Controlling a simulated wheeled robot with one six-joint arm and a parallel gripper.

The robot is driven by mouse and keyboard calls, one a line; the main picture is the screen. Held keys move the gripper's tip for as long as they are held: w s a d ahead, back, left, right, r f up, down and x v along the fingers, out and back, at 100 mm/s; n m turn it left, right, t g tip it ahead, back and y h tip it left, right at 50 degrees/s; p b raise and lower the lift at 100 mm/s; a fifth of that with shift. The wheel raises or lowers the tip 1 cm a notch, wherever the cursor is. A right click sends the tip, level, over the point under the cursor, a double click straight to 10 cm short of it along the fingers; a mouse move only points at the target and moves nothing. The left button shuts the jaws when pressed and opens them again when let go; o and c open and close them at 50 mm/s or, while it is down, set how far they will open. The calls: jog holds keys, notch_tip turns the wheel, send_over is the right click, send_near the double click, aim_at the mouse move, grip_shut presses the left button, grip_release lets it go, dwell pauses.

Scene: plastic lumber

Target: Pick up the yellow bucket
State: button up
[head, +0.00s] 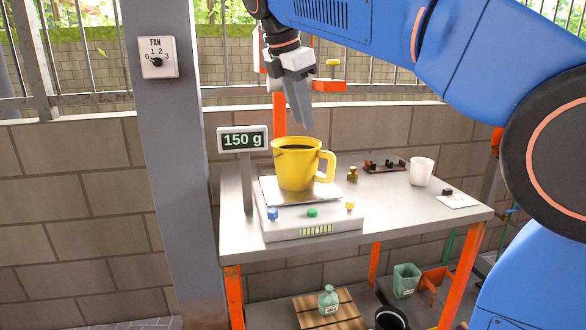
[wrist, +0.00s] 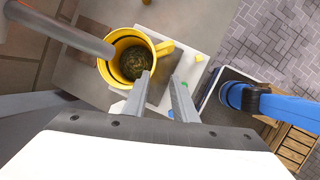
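The yellow bucket (head: 294,168) stands upright on the scale's plate, with its handle on the right side in the head view. In the wrist view the bucket (wrist: 104,68) shows from above, with dark, grainy contents inside. The scale (head: 285,225) has coloured buttons, and its display (head: 243,139) reads 150 g. My gripper (head: 303,124) hangs above the bucket, pointing down. In the wrist view its two fingers (wrist: 162,82) are apart with a gap between them and nothing held. The bucket is beyond the fingertips, not between them.
A white cup (head: 421,172), a weight set (head: 384,165), a small brass weight (head: 352,174) and a paper card (head: 458,201) are on the table (head: 400,212). A grey post (head: 178,200) with a fan switch (head: 158,57) stands left. A bottle (head: 328,299) sits below.

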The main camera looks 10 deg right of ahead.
jog(key=w+a+r+n, duration=0.1)
jog(key=a, duration=0.1)
send_near(312, 176)
jog(key=x, duration=0.6)
jog(key=shift+w, duration=0.15)
dwell(0.3)
